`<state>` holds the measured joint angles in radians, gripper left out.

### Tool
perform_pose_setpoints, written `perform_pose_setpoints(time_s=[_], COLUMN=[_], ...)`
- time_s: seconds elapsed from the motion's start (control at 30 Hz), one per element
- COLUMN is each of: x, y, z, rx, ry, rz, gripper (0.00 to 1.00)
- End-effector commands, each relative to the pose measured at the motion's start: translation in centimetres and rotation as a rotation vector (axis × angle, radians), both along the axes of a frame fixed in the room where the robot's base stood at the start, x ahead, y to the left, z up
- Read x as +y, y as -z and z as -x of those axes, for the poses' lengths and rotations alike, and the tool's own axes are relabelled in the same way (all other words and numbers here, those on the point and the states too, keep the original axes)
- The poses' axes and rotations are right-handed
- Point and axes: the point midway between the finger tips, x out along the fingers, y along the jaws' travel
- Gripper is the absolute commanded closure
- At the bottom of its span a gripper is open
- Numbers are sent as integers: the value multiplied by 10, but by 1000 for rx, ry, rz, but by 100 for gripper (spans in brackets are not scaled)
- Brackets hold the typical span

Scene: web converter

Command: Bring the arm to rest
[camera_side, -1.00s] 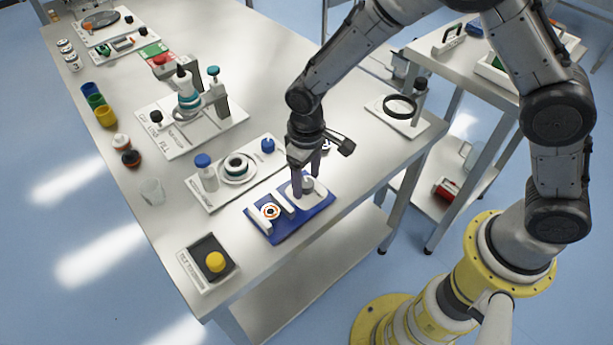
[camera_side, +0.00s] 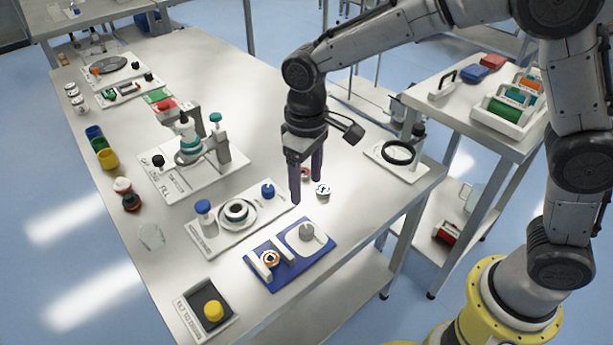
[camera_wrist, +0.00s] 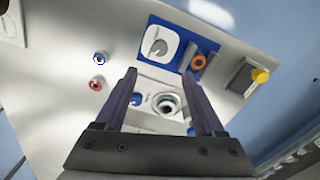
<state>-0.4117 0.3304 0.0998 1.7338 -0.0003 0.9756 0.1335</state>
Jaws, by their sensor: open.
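My gripper (camera_side: 305,185) hangs above the middle of the white table (camera_side: 345,235), fingers pointing down. It is open and empty, and its two fingers (camera_wrist: 165,102) stand apart in the wrist view. A blue tray (camera_side: 291,255) with a grey knob on a white plate (camera_side: 306,238) and an orange-ringed part (camera_side: 270,258) lies on the table in front of and below the gripper. The blue tray also shows beyond the fingertips in the wrist view (camera_wrist: 205,47). Two small round pieces, one white with a dark mark (camera_side: 323,189) and one red (camera_side: 305,174), lie near the gripper.
A board with a blue-capped bottle and ring (camera_side: 237,213) lies left of the gripper. A fill stand (camera_side: 190,155) is farther back. A yellow button box (camera_side: 212,308) sits at the front corner. A magnifier stand (camera_side: 397,153) is to the right. A side table (camera_side: 470,95) holds coloured items.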

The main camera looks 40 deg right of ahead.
Motion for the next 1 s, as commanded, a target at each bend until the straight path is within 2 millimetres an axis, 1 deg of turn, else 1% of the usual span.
perform_pose_setpoints(time_s=[0.03,0.13,0.4,0.47,0.57,0.67,0.7,0.77,0.8,0.87,0.9,0.97,1.0], x=[0,0,0,-3,-13,-33,-43,-60,-71,-87,-96,-110,-118], y=[-4,-6,-6,-7,-26,-58,-72,-92,-104,-118,-126,-136,-142], z=[0,0,0,-1,-6,-3,2,13,22,38,49,67,79], rx=[0,1,1,0,-43,-106,-134,-177,-205,-242,-268,-305,-330], ry=[0,0,0,7,33,75,96,127,146,172,188,210,225], rz=[0,0,0,0,-18,-42,-51,-64,-71,-80,-84,-90,-94], gripper=[29,29,29,29,29,29,29,29,29,29,29,29,29])
